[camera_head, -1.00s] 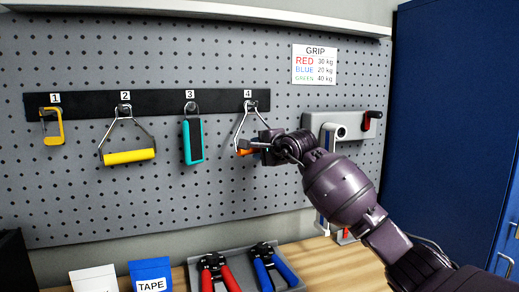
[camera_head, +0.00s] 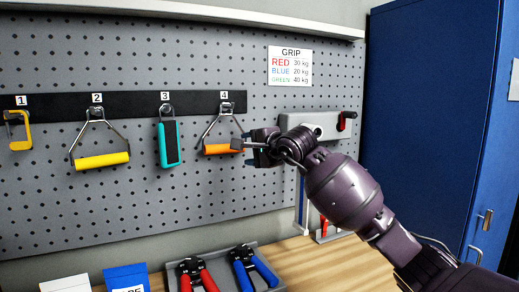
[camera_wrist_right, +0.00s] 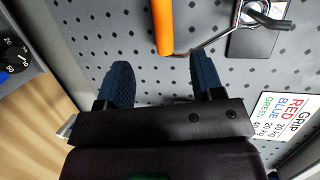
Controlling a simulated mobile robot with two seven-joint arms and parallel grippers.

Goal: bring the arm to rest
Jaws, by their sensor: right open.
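My right gripper (camera_head: 248,146) is in front of the pegboard, just right of the orange-handled grip (camera_head: 222,149) that hangs on hook 4. In the right wrist view its two dark fingers (camera_wrist_right: 160,82) are apart with nothing between them. The orange handle (camera_wrist_right: 162,25) shows there just beyond the fingertips, outside the jaws. Whether a fingertip touches the handle I cannot tell. My right arm comes in from the lower right. My left gripper is not in view.
A yellow clip (camera_head: 19,132), a yellow-handled grip (camera_head: 102,161) and a teal grip (camera_head: 168,144) hang on hooks 1 to 3. A grey device (camera_head: 318,124) with a red-handled crank is behind my wrist. Red (camera_head: 197,277) and blue (camera_head: 255,270) hand grippers lie in a tray below. A blue cabinet (camera_head: 425,120) stands right.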

